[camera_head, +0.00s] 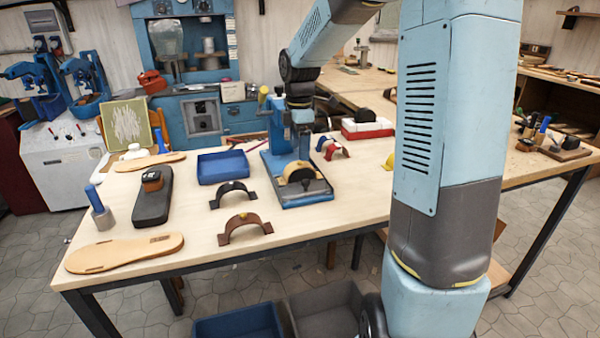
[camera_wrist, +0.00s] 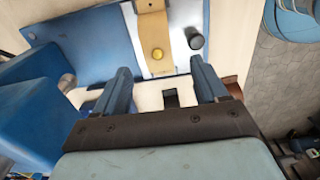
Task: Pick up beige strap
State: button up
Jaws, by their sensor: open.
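The beige strap (camera_head: 299,173) is arched over a dark block on the blue press base (camera_head: 292,196), on the workbench. In the wrist view the strap (camera_wrist: 155,25) is a tan band with a yellow rivet, beyond my fingertips. My gripper (camera_wrist: 160,68) is open, with its two blue fingers apart and nothing between them. In the head view my gripper (camera_head: 301,121) hangs above and just behind the strap, close to the press column. The fingertips are hard to make out there.
The blue press column (camera_head: 278,122) stands beside my gripper. A black strap (camera_head: 232,193) and a brown strap (camera_head: 245,228) stand left of the press. A blue tray (camera_head: 222,166) lies behind them, and a red and blue strap (camera_head: 332,147) stands to the right.

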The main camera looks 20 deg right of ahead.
jog(key=shift+w+d+f, duration=0.1)
jog(key=shift+w+f, duration=0.05)
jog(key=shift+f, duration=2.5)
jog(key=c, duration=1.2)
jog(key=shift+r, duration=0.15)
